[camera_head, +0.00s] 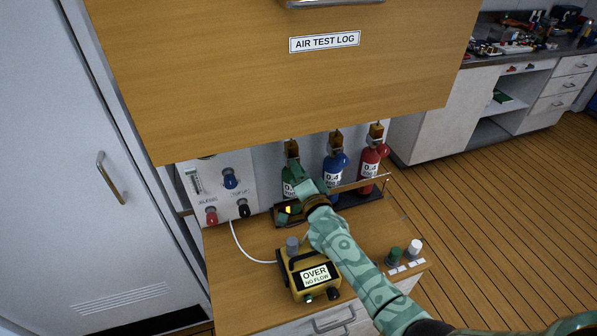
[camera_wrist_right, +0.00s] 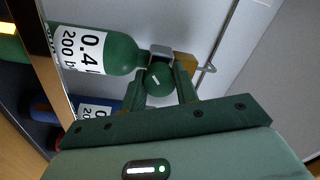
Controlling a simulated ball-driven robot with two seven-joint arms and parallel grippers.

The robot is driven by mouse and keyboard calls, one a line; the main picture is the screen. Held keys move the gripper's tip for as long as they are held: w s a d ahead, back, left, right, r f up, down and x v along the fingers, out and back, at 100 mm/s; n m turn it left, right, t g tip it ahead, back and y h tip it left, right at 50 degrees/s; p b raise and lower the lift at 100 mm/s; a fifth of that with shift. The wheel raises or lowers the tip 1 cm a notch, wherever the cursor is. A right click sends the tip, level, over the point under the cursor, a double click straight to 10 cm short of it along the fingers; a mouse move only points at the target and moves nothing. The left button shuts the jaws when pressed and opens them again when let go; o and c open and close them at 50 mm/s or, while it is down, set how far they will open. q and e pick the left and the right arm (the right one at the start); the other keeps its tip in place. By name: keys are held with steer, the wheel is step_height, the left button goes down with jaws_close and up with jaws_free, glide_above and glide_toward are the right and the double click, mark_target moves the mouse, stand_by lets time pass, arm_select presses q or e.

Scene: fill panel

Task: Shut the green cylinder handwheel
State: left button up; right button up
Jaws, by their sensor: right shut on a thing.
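The green cylinder (camera_head: 287,188) stands in the rack at the left of three cylinders, partly hidden by my right gripper (camera_head: 297,176). In the right wrist view the green cylinder (camera_wrist_right: 117,52) lies across the upper left, with a white "0.4" label. Its round green handwheel (camera_wrist_right: 158,80) has a small white mark and sits between the two fingers of my right gripper (camera_wrist_right: 163,84), which is shut on it. In the head view the handwheel is hidden behind the gripper. My left gripper is not in view.
A blue cylinder (camera_head: 335,168) and a red cylinder (camera_head: 370,164) stand to the right in the rack. The "AIR TEST LOG" cabinet (camera_head: 290,90) overhangs them.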

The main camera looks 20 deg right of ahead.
steer(key=m, duration=0.7)
steer(key=shift+f+m, duration=0.15)
steer(key=shift+m, duration=0.15)
steer(key=m+b, duration=0.1)
steer(key=m, duration=0.3)
steer(key=shift+h, duration=0.3)
steer(key=m, duration=0.3)
steer(key=shift+m, duration=0.3)
steer(key=m+b, duration=0.1)
steer(key=m, duration=0.4)
steer(key=shift+f+m, duration=0.1)
steer(key=shift+m, duration=0.2)
steer(key=m, duration=0.5)
steer(key=shift+a+m+g+b, duration=0.1)
steer(key=shift+m+g+b, duration=0.2)
steer(key=shift+b, duration=0.05)
steer(key=o, duration=1)
steer(key=shift+c, duration=0.2)
steer(key=shift+s, duration=0.15)
